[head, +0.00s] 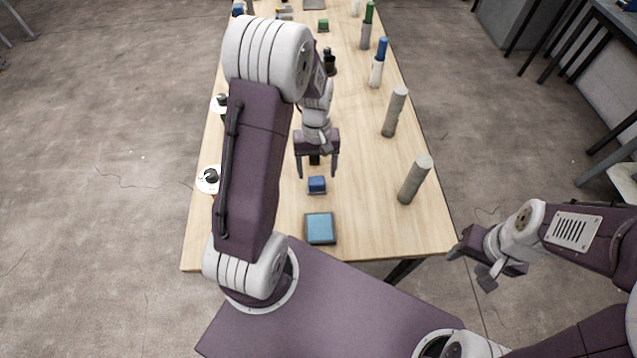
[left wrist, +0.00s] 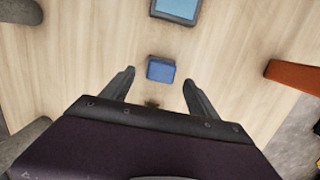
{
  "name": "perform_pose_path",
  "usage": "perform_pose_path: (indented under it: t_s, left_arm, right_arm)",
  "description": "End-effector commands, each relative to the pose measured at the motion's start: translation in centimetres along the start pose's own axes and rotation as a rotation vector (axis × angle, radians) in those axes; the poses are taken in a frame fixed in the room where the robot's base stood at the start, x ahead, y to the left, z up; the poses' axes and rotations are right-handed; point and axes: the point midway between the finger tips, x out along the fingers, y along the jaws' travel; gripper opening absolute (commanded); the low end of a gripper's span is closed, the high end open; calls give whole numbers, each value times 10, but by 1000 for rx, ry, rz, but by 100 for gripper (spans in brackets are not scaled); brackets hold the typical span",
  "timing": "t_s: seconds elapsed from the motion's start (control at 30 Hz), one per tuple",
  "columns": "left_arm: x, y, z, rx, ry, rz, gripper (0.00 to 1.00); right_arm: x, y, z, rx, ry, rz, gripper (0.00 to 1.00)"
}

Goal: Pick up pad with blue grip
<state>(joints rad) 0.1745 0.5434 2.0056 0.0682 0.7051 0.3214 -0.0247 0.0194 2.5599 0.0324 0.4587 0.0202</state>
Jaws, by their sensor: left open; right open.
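A small blue block-like grip (head: 317,184) stands on the wooden table near its front; it also shows in the left wrist view (left wrist: 161,70). A flat square pad with a light blue top and dark rim (head: 320,228) lies nearer the front edge, apart from the blue grip; part of it shows at the top of the left wrist view (left wrist: 177,9). My left gripper (head: 317,174) is open and empty, pointing down just behind the blue grip. In the left wrist view the grip lies between and beyond the fingertips (left wrist: 159,80). My right gripper (head: 472,267) is open and empty, right of the table.
Grey cylinders (head: 415,180) (head: 395,112) and blue-topped (head: 378,64) and green-topped cylinders stand along the table's right side. White discs with black knobs (head: 211,178) line the left side. An orange piece (left wrist: 295,77) shows in the left wrist view. A green block (head: 323,25) is far back.

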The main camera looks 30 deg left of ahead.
Motion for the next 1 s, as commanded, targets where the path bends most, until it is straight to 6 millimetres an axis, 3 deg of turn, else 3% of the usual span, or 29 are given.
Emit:
perform_pose_path:
  t_s: [0.2,0.5,0.73,1.0]
  left_arm:
    - [39,2,1,0,-5,-2,69]
    - [47,2,0,0,-1,0,69]
    - [47,2,0,0,-1,0,5]
    - [45,2,0,0,0,0,3]
  right_arm:
    - [-2,0,0,0,0,0,50]
    - [-1,0,0,0,0,0,50]
    - [-1,0,0,0,0,0,50]
    - [-1,0,0,0,0,0,50]
